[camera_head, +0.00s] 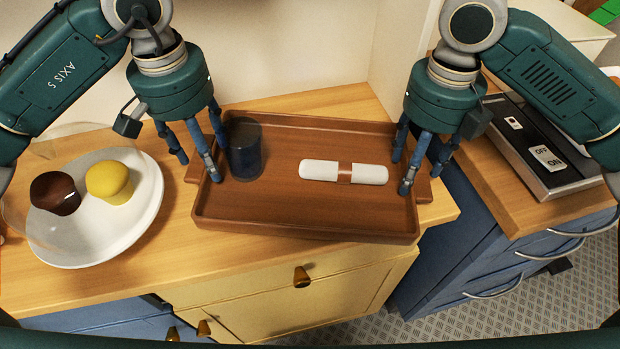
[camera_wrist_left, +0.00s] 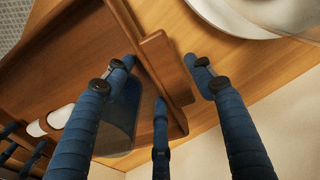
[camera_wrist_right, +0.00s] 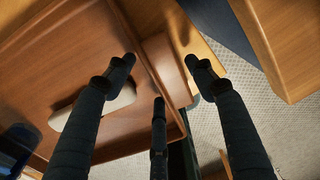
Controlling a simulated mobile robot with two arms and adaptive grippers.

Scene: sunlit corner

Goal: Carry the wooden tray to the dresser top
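The brown wooden tray (camera_head: 270,212) lies flat on a wooden cabinet top (camera_head: 110,283). It holds a dark blue translucent cup (camera_head: 246,150) on its left side and a white roll with a brown band (camera_head: 318,170) near its middle. My left gripper (camera_head: 197,167) is open, with its fingers on both sides of the tray's left handle (camera_wrist_left: 165,67). My right gripper (camera_head: 418,176) is open, with its fingers around the tray's right handle (camera_wrist_right: 165,67). Gaps show between the handles and the fingers in both wrist views. I cannot tell which furniture is the dresser.
A white plate (camera_head: 140,215) with a brown and a yellow muffin-like item under a clear dome stands left of the tray. A pale wall (camera_head: 290,60) rises behind the tray.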

